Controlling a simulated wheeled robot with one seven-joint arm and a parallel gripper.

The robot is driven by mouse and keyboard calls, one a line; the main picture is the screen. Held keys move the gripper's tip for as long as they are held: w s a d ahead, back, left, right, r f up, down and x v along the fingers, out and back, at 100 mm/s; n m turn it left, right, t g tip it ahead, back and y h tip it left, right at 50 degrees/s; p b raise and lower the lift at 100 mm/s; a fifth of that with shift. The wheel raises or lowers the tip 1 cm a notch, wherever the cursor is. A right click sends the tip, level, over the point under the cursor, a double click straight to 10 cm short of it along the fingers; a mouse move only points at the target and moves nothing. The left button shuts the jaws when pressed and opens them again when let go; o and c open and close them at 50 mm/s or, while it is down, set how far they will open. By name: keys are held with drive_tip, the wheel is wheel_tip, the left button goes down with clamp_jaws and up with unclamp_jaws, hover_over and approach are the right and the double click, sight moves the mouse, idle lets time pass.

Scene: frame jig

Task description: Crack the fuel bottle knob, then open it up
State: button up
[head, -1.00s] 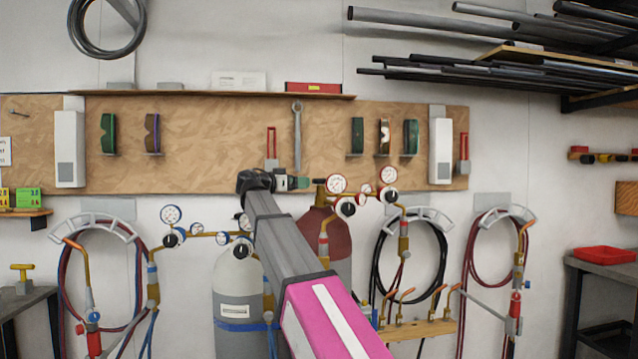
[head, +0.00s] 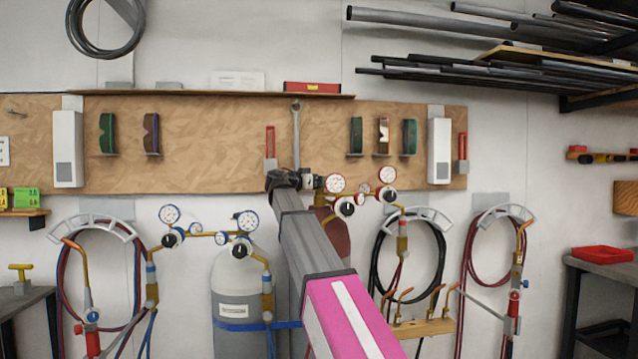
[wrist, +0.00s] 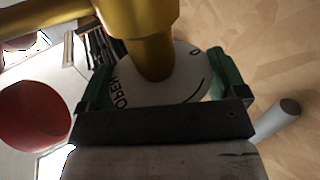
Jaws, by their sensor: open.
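The fuel bottle (head: 336,238) is the maroon cylinder in the middle of the head view, partly hidden behind my arm. In the wrist view its pale round knob (wrist: 188,88), marked OPEN, lies between my green fingers, with a brass valve part (wrist: 140,28) in front of it. My gripper (wrist: 162,72) is open, with one finger on each side of the knob. I cannot tell whether the fingers touch it. In the head view my gripper (head: 314,182) is at the top of the fuel bottle, and the knob is hidden there.
A pressure gauge (head: 336,183) sits just right of my gripper. A grey bottle (head: 236,285) with its own gauges stands left of my arm. A wrench (head: 296,135) hangs on the wooden board (head: 215,150) behind. A red round object (wrist: 35,118) is close at the wrist view's left.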

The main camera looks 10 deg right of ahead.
drive_tip(key=c, duration=0.9)
drive_tip(key=shift+c, duration=0.2)
drive_tip(key=shift+s+n+t, duration=0.1)
drive_tip(key=shift+n+t, duration=0.2)
drive_tip(key=shift+t, duration=0.1)
drive_tip(key=shift+s+n+t+y, duration=0.1)
drive_tip(key=shift+n+t+y, duration=0.7)
drive_tip(key=shift+t+y, duration=0.15)
drive_tip(key=shift+n+t+y, duration=1.8)
drive_tip(key=shift+t+y, duration=0.25)
drive_tip(key=o, duration=0.9)
drive_tip(key=shift+o, duration=0.2)
